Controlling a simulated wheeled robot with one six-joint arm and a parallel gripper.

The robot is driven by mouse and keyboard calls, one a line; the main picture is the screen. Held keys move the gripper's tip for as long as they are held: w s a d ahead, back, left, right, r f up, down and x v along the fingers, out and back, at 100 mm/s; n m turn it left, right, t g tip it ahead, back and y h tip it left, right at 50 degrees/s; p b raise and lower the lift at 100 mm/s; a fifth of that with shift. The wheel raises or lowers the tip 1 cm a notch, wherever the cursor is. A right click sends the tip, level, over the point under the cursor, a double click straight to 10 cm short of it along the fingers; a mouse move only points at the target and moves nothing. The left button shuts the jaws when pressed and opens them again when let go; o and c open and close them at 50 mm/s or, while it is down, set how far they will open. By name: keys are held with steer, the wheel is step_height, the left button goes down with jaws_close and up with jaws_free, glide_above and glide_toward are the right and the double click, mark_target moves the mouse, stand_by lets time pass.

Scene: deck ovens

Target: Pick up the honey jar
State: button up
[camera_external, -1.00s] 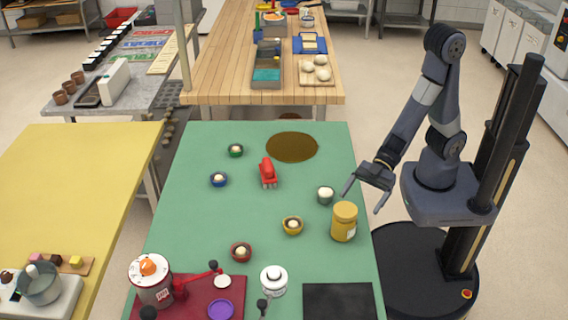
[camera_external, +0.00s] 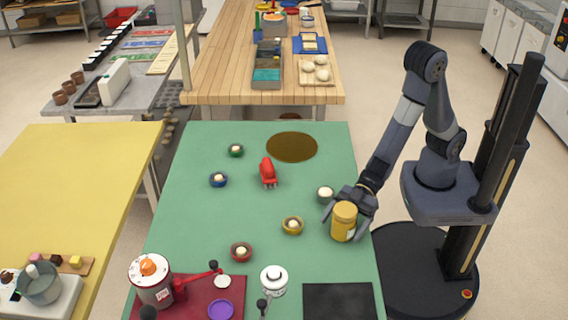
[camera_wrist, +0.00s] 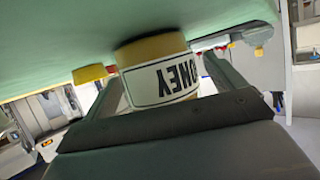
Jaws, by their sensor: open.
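The honey jar (camera_external: 343,224) is yellow with a yellow lid and stands upright near the right edge of the green table (camera_external: 190,262). In the wrist view the jar (camera_wrist: 158,72) shows a white label with dark letters, seen upside down. My gripper (camera_external: 346,214) is open, with one finger on each side of the jar. The wrist view also shows the jar between my fingers (camera_wrist: 162,88). I cannot tell whether either finger touches it.
A grey-green bowl (camera_external: 325,194) stands just behind the jar, close to my left finger. A yellow bowl (camera_external: 292,226) is to the left. A black mat (camera_external: 339,301) lies in front. A red object (camera_external: 267,172) stands farther back.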

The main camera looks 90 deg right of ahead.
steer(key=c, duration=1.4)
